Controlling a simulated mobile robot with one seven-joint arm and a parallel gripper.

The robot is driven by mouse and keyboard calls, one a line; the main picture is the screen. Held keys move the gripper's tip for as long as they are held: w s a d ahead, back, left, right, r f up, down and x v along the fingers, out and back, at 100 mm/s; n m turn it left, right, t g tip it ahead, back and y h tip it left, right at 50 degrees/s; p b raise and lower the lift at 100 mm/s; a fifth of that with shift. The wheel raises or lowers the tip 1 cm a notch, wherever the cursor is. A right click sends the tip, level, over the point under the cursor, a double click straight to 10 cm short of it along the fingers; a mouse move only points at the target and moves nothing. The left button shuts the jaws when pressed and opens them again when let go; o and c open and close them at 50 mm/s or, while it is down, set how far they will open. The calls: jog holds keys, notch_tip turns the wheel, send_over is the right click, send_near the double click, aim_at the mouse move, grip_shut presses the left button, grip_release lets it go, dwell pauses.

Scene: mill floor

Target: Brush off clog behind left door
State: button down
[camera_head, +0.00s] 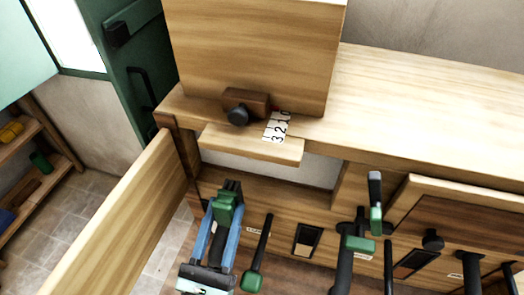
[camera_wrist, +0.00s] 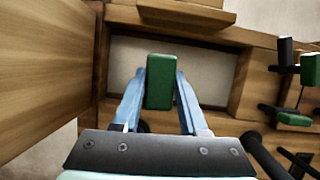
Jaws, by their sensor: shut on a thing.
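My gripper (camera_head: 224,203) has blue fingers shut on a green block-shaped thing, likely the brush (camera_head: 229,208). The wrist view shows the green block (camera_wrist: 160,82) between both fingers, its far end at a framed opening (camera_wrist: 205,75) with a pale back. Whether the brush touches anything inside cannot be told. The left door (camera_head: 105,222) is a wooden panel swung wide open, left of my gripper. It fills the left of the wrist view (camera_wrist: 45,75). I cannot make out a clog; the brush and fingers hide part of the opening.
A wooden ledge with a number strip (camera_head: 277,127) and dark knob (camera_head: 238,116) juts out above the opening. Black-and-green handles (camera_head: 357,243) crowd the right, near a closed right panel (camera_head: 465,207). A shelf (camera_head: 50,185) stands far left.

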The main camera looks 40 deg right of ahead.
jog(key=w+d+b, duration=0.1)
jog(key=w+d, duration=0.1)
jog(key=w, duration=0.4)
jog(key=shift+w+d, duration=0.25)
jog(key=shift+w, duration=0.05)
jog(key=shift+w+d+r+b, duration=0.1)
jog(key=shift+w+d+b, duration=0.4)
jog(key=shift+w+d, duration=0.4)
dwell(1.0)
jog(key=shift+s+d, duration=0.15)
jog(key=shift+s, duration=0.1)
